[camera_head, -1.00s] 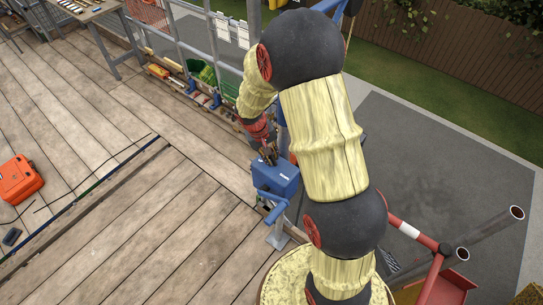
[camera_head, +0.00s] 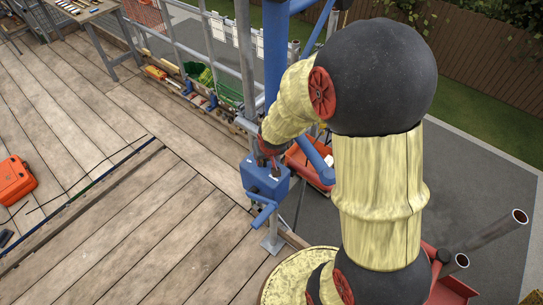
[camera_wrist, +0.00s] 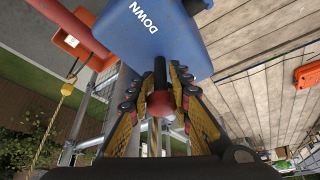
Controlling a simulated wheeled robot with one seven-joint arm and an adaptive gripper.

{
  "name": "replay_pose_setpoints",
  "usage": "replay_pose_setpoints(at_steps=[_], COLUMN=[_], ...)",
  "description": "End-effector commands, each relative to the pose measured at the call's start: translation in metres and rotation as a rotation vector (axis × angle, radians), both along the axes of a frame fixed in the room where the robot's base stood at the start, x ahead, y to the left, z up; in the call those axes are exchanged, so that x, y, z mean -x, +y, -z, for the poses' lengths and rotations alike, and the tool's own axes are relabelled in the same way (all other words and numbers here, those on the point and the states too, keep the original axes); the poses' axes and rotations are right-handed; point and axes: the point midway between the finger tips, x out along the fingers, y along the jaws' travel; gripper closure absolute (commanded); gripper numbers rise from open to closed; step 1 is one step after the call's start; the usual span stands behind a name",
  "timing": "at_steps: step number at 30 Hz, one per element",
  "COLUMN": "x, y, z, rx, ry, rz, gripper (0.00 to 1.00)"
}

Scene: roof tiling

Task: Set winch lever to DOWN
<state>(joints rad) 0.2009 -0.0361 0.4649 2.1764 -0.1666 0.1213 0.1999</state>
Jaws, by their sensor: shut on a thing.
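The winch box (camera_head: 264,184) is blue and stands on a post by the deck edge, with a blue crank handle below it. In the wrist view the blue box (camera_wrist: 195,35) bears the white word DOWN. The winch lever (camera_wrist: 160,73) is a dark rod with a red knob (camera_wrist: 160,104), and it points from the box toward the wrist camera. My gripper (camera_wrist: 158,80) has its yellow-and-black fingers on both sides of the lever and is shut on it. In the head view my gripper (camera_head: 268,161) is at the top of the box, and the lever is hidden there.
A blue mast (camera_head: 276,45) rises behind the box, close to my arm. Grey railings (camera_head: 195,42) line the deck edge. An orange-red tub (camera_head: 310,165) hangs beyond the box. An orange case (camera_head: 14,180) lies on the deck at left. The planks between are mostly clear.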

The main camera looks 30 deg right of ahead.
Motion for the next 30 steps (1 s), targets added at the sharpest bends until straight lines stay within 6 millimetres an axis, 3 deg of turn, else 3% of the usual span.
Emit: replay_pose_setpoints(at_steps=[30], x=[0.0075], y=[0.007], z=[0.0005], rx=[-0.05], ry=[-0.121], rz=[0.001], gripper=[1.0])
